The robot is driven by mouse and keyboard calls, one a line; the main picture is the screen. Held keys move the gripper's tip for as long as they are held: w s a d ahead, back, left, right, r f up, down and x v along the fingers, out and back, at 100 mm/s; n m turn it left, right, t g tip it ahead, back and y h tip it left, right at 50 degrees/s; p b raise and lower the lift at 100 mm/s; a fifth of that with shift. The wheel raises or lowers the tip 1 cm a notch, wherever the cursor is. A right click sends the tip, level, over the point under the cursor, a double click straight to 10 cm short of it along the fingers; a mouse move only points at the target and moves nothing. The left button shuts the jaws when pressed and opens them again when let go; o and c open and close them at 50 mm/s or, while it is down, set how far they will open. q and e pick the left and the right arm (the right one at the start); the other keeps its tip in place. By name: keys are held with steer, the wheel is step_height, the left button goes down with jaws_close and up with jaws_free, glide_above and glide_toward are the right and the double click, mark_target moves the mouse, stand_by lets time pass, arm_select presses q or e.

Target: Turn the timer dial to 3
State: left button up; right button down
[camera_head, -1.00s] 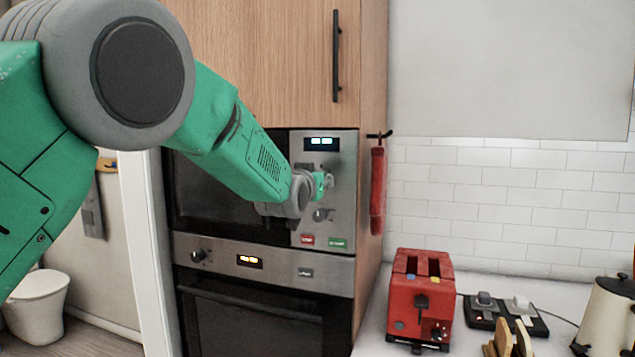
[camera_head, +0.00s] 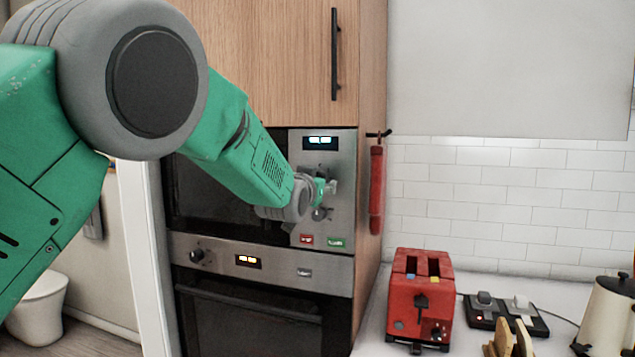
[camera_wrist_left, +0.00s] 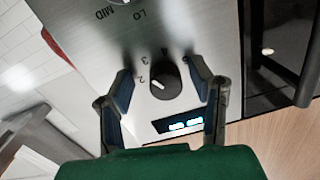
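The timer dial (camera_wrist_left: 165,81) is a round black knob on the steel microwave panel (camera_head: 345,215), with a small white mark on its lower left side in the left wrist view. Printed 2, 3 and 4 run around its left and far sides. The mark is nearest the 2, a little below it. My left gripper (camera_wrist_left: 165,84) is open, one finger on each side of the dial with gaps between. In the head view the left gripper (camera_head: 325,188) is at the panel, under the lit display (camera_head: 319,140), and hides the dial there. My right gripper is not in view.
A second knob (camera_head: 321,214) sits below the gripper, above red and green buttons (camera_head: 337,241). An oven (camera_head: 250,300) is underneath. A red cloth-like item (camera_head: 377,190) hangs at the cabinet's side. A red toaster (camera_head: 421,297) stands on the counter to the right.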

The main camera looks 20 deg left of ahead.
arm_select(q)
steer(key=shift+r, duration=0.2)
steer(key=s, duration=1.1)
steer(key=shift+s+d, duration=0.15)
steer(key=shift+s, duration=0.25)
steer(key=shift+r, duration=0.1)
